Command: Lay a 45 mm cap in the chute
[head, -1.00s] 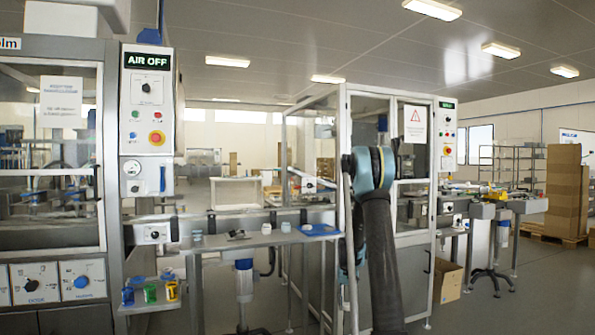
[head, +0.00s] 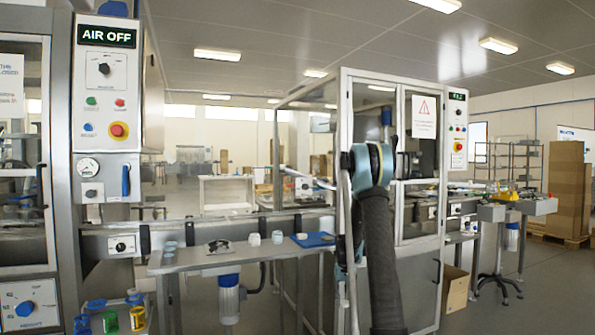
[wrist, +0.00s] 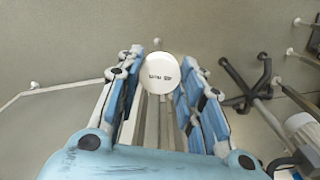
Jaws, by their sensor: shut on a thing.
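A round white cap (wrist: 159,72) with dark print that looks like "45 mm" sits between the fingertips of my gripper (wrist: 160,66) in the wrist view. The blue and grey fingers close on it from both sides, its printed face turned to the camera. The floor lies behind and below it, so it is held in the air. In the head view my arm stands right of the middle, in front of the glazed machine (head: 418,230); I cannot make out the fingers or the held cap there. I cannot pick out the chute with certainty in either view.
A narrow steel table (head: 205,262) holds small pale caps (head: 254,239), a dark object (head: 218,246) and a blue mat (head: 314,240). An "AIR OFF" panel (head: 106,90) stands left. Coloured cups (head: 110,321) stand low left. A dark-legged stand (wrist: 255,88) shows right in the wrist view.

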